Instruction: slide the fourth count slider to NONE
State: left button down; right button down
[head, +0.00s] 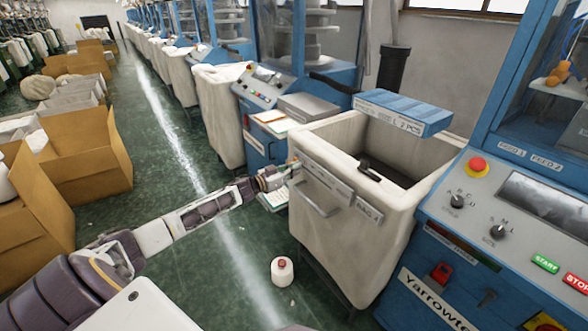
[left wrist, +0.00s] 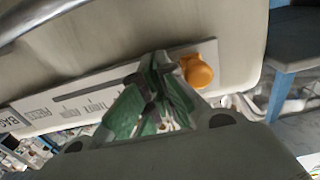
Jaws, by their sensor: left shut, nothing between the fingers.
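A pale label strip with a slot (head: 328,182) runs across the upper front of the near cream bin. In the left wrist view the strip (left wrist: 100,95) appears upside down, with small printing too blurred to read surely. An orange slider knob (left wrist: 197,71) sits near its right end there; in the head view that end is hidden behind my gripper. My left gripper (head: 288,172) is at the strip's left end. In the wrist view its shut, empty fingertips (left wrist: 160,62) are just left of the knob, very near it; contact is unclear. My right gripper is out of view.
The cream bin (head: 345,245) has a front handle (head: 315,203) below the strip and a BAG 1 tag (head: 368,211) beside it. A yarn cone (head: 282,271) stands on the floor. A blue machine panel (head: 500,225) is at the right; cardboard boxes (head: 95,160) are at the left.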

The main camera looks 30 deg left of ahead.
pick_arm(q)
jog(key=shift+s+d+p, duration=0.15)
jog(key=shift+d+p, duration=0.15)
jog(key=shift+d, duration=0.05)
dwell(0.3)
jog(key=p+v, duration=0.5)
jog(key=v, duration=0.3)
jog(key=shift+p, duration=0.3)
dwell(0.4)
dwell(0.7)
